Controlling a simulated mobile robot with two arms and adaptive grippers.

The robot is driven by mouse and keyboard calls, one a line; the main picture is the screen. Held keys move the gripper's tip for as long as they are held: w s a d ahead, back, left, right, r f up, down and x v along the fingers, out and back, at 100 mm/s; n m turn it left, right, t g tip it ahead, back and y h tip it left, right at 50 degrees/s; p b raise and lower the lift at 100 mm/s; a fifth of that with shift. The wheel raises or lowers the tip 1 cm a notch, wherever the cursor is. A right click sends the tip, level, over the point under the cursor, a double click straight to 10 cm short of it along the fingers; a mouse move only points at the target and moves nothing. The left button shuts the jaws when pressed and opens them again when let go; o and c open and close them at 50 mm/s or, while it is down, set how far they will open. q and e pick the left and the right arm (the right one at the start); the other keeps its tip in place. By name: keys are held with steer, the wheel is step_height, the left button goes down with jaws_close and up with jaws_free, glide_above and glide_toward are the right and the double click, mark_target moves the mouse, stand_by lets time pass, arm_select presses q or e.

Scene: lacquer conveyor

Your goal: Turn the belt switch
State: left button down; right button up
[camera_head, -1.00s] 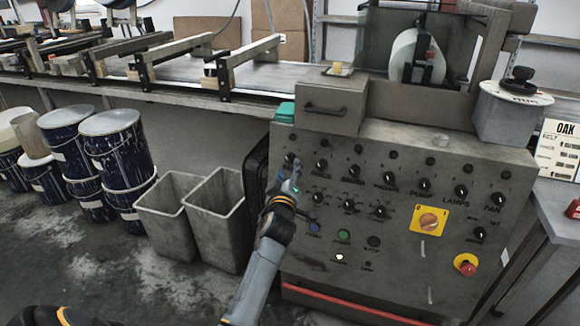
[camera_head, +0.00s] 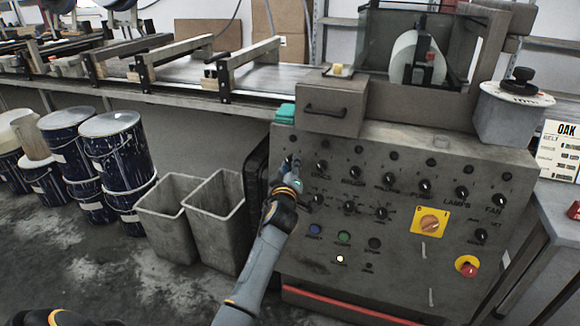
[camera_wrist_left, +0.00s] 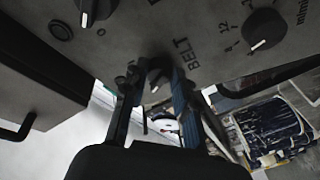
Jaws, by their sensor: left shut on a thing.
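The belt switch (camera_wrist_left: 157,76) is a small dark knob beside the word BELT in the left wrist view. It sits on the grey control panel (camera_head: 400,270), at the upper left of the knobs. My left gripper (camera_head: 292,172) reaches up to the panel there and mostly hides the switch in the head view. In the left wrist view the two fingers of my left gripper (camera_wrist_left: 154,88) stand on either side of the knob and are shut on it. The knob's exact angle is hard to read. My right gripper is not in view.
Several other knobs surround the switch, with a yellow main switch (camera_head: 430,223) and a red emergency button (camera_head: 467,269) further right. Two grey bins (camera_head: 213,215) and blue-black drums (camera_head: 117,150) stand left. The conveyor (camera_head: 180,75) runs behind.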

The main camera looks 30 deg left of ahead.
arm_select(q)
steer(key=shift+f+m, duration=0.1)
steer(key=shift+m, duration=0.2)
steer(key=m, duration=0.2)
steer(key=m+t+h, duration=0.1)
steer(key=m, duration=0.2)
steer(key=shift+a+t, duration=0.2)
steer(key=shift+t, duration=0.1)
steer(key=shift+s+m, duration=0.1)
steer(key=shift+m, duration=0.6)
steer(key=m+h, duration=0.1)
steer(key=m, duration=0.1)
steer(key=m+p, duration=0.1)
steer(key=m, duration=0.1)
steer(key=m+t+h, duration=0.1)
steer(key=shift+a+m+h, duration=0.25)
steer(key=shift+m+h, duration=0.05)
steer(key=shift+m, duration=0.1)
steer(key=shift+m+h+p, duration=0.4)
steer(key=shift+m+p, duration=0.05)
steer(key=shift+m, duration=0.65)
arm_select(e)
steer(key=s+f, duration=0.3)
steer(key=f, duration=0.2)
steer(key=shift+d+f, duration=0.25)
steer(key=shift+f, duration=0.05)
arm_select(q)
steer(key=shift+f, duration=0.1)
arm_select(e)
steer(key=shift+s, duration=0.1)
